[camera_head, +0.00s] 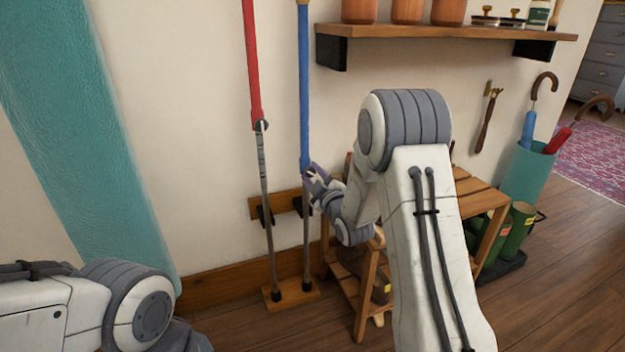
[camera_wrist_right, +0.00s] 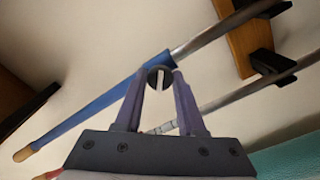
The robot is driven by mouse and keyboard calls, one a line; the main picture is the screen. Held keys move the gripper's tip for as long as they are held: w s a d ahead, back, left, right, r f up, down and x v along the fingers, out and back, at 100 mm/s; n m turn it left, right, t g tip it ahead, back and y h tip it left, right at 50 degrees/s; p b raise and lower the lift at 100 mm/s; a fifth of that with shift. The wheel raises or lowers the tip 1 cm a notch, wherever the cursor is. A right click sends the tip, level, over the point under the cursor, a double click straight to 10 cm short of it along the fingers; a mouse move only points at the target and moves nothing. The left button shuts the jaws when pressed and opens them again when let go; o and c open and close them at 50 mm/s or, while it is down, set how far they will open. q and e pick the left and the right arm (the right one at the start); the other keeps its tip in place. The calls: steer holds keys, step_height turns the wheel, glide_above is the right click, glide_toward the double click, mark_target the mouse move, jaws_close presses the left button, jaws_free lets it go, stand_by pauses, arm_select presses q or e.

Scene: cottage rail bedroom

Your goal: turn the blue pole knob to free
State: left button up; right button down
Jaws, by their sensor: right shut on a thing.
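The blue pole (camera_head: 303,90) stands upright against the wall, with a blue upper tube and a grey lower tube. It also runs diagonally across the right wrist view (camera_wrist_right: 98,107). Its knob (camera_wrist_right: 160,75) is a small dark round piece where the blue tube meets the grey one. My right gripper (camera_head: 312,177) reaches the pole at that joint and is shut on the knob, which shows between its fingertips in the right wrist view (camera_wrist_right: 161,80). In the head view the fingers mostly hide the knob. My left arm is at the lower left; its gripper is out of view.
A red pole (camera_head: 251,65) stands close to the left of the blue one. Both stand in a wooden floor base (camera_head: 291,297). A wall shelf (camera_head: 450,31) with pots is above, and a wooden bench (camera_head: 490,198) stands right, behind my right arm.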

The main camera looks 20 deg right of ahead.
steer(key=n+b, duration=0.2)
steer(key=n, duration=0.3)
steer(key=shift+f+b, duration=0.1)
steer(key=shift+b, duration=0.2)
steer(key=shift+n+b, duration=0.55)
steer(key=shift+n, duration=0.75)
steer(key=c, duration=0.5)
jaws_free()
steer(key=s+p, duration=0.3)
steer(key=s, duration=0.7)
steer(key=shift+s+d, duration=0.15)
steer(key=shift+s, duration=0.05)
